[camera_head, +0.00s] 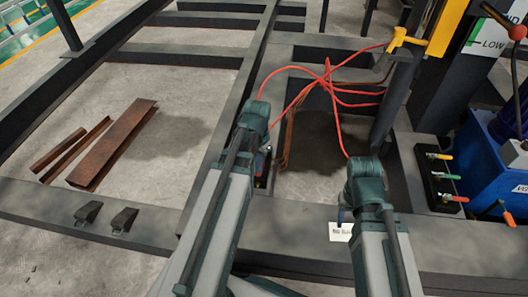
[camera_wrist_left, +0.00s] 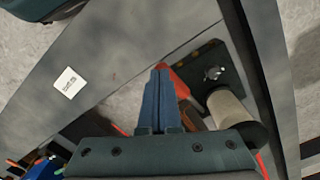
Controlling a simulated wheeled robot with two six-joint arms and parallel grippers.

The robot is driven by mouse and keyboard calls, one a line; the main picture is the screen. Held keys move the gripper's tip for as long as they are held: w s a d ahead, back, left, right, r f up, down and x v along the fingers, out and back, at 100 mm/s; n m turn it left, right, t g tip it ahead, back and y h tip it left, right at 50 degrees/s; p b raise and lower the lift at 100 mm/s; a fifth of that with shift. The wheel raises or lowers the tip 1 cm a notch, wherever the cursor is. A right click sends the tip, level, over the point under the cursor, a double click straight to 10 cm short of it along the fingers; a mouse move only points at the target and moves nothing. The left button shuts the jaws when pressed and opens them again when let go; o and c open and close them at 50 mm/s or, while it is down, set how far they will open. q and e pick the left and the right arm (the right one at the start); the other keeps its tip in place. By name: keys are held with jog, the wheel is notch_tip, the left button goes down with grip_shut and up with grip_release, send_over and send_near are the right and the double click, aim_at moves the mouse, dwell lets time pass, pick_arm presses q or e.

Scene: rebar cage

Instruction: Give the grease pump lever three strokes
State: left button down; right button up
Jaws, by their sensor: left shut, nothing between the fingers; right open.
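The grease pump shows in the left wrist view as a pale cylinder (camera_wrist_left: 232,108) beside a dark mounting plate (camera_wrist_left: 205,62). A red lever end (camera_wrist_left: 176,80) lies right beside my left gripper's fingertips. My left gripper (camera_wrist_left: 160,70) has its blue fingers together with nothing between them; I cannot tell whether they touch the lever. In the head view my left arm hides most of the pump, and only a small part of the gripper shows (camera_head: 262,165). My right gripper (camera_head: 342,214) hangs over the front beam, mostly hidden by its own wrist; it is open.
Red hoses (camera_head: 328,85) loop above the frame beyond my wrists. A valve block (camera_head: 437,180) with coloured handles and a blue tank (camera_head: 492,160) stand at right. A white label (camera_head: 340,232) is on the front beam (camera_head: 290,222). Rusty steel pieces (camera_head: 112,145) lie on the floor at left.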

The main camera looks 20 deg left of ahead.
pick_arm(q)
jog(key=shift+s+f+b, duration=0.25)
jog(key=shift+f+b, duration=0.05)
jog(key=shift+f, duration=0.15)
jog(key=shift+s+d+f+b, duration=0.15)
jog(key=shift+s+f+b, duration=0.15)
jog(key=shift+f+b, duration=0.35)
jog(key=shift+s+f+b, duration=0.3)
jog(key=shift+f+b, duration=0.3)
jog(key=shift+f, duration=0.05)
jog(key=shift+s+d+f+b, duration=0.15)
jog(key=shift+s+f+b, duration=0.1)
jog(key=shift+f+b, duration=0.4)
jog(key=shift+f, duration=0.1)
